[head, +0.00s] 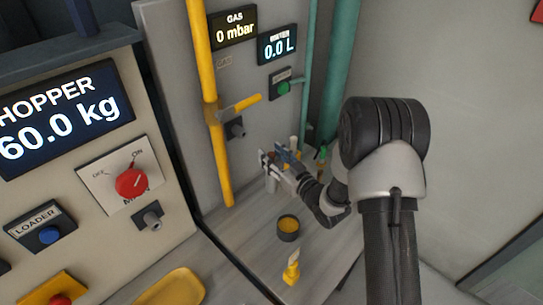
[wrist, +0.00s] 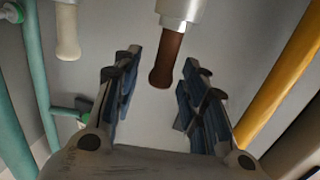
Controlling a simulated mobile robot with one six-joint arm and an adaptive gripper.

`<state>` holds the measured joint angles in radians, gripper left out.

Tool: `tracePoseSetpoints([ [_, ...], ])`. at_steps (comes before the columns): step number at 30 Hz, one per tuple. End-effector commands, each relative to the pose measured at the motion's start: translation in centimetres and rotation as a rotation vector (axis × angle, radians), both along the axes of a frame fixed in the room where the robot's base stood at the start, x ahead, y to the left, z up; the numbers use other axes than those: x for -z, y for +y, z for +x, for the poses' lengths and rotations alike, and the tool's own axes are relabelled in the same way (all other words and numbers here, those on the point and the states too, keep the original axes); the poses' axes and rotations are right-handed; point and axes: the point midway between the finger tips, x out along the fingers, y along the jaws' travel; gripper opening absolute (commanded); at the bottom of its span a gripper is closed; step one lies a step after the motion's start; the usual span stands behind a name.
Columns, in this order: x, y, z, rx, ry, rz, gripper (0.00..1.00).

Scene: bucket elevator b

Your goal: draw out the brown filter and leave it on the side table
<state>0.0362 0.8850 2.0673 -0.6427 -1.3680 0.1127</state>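The brown filter (wrist: 166,62) is a dark brown rod with a rounded end, seated in a silver holder (wrist: 180,12) in the wrist view. My gripper (wrist: 158,72) is open, with one blue-padded finger on each side of the filter's line. The filter's free end lies between the fingers, and gaps show on both sides. In the head view my gripper (head: 272,156) is near the back panel, and I cannot make out the brown filter there. A grey work surface (head: 335,238) lies below my arm; I cannot tell whether it is the side table.
A cream rod (wrist: 67,32) hangs left in the wrist view. A yellow pipe (head: 212,130) with a lever stands left of my gripper, and teal pipes (head: 340,60) stand right. A dark cup (head: 288,228) with yellow contents and a small yellow object (head: 291,268) sit on the surface.

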Motion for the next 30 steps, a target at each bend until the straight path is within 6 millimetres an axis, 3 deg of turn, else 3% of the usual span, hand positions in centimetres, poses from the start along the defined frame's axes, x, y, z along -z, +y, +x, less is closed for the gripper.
tracePoseSetpoints([
  [12, 0.01, 0.56, 0.74, -0.001, 0.001, 0.001, 0.40],
  [30, 0.01, 0.53, 0.73, -0.001, 0.000, 0.000, 0.00],
])
